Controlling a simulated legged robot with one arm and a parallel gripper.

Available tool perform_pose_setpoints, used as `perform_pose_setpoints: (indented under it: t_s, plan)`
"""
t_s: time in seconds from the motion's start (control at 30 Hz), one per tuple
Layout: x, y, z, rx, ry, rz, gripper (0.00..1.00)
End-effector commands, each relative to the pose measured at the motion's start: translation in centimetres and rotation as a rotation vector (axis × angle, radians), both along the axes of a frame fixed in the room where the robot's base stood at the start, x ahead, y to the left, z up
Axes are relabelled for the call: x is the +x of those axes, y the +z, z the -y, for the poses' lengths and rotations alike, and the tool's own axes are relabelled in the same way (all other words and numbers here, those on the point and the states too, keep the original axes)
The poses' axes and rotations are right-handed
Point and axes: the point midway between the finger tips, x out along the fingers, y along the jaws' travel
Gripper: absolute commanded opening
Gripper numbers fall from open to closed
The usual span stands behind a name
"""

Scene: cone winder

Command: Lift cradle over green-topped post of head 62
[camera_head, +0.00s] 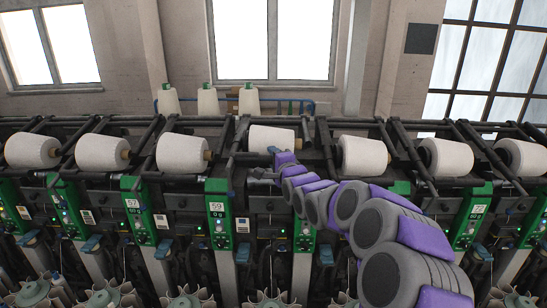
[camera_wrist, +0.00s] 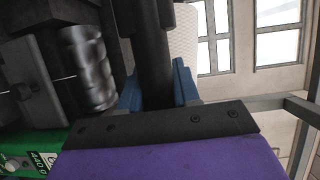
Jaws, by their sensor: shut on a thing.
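My gripper (camera_head: 272,151) is at the front of the middle winding head, just below a white yarn cone (camera_head: 272,139). In the wrist view its blue fingers (camera_wrist: 157,88) stand on both sides of a dark round bar of the cradle (camera_wrist: 152,42) and are shut on it. The cone's pale surface (camera_wrist: 184,35) shows behind the bar. This head's green panel (camera_head: 304,236) is partly hidden by my arm, and I cannot read its number. I cannot make out a green-topped post at this head.
Neighbouring heads carry white cones (camera_head: 183,153) (camera_head: 362,156) on black frames. The panel marked 59 (camera_head: 217,206) is left of my gripper. A shiny grooved drum (camera_wrist: 88,68) is close left in the wrist view. White cones with green tips (camera_head: 207,101) stand behind the machine.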

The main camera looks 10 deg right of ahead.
Motion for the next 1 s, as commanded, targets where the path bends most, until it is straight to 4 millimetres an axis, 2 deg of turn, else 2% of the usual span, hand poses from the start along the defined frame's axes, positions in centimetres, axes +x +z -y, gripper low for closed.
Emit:
perform_pose_setpoints:
  t_s: [0.03,0.23,0.57,0.77,1.0]
  plan:
    - [0.0,-0.2,0.0,0.000,0.001,-0.004,0.32]
    - [0.0,-0.2,0.0,-0.001,0.000,-0.004,0.51]
    - [-0.4,0.0,0.1,0.001,0.000,-0.002,0.52]
    - [-2.5,0.1,0.5,0.003,0.000,-0.001,0.52]
    - [-6.5,0.3,1.4,0.003,-0.002,0.001,0.52]
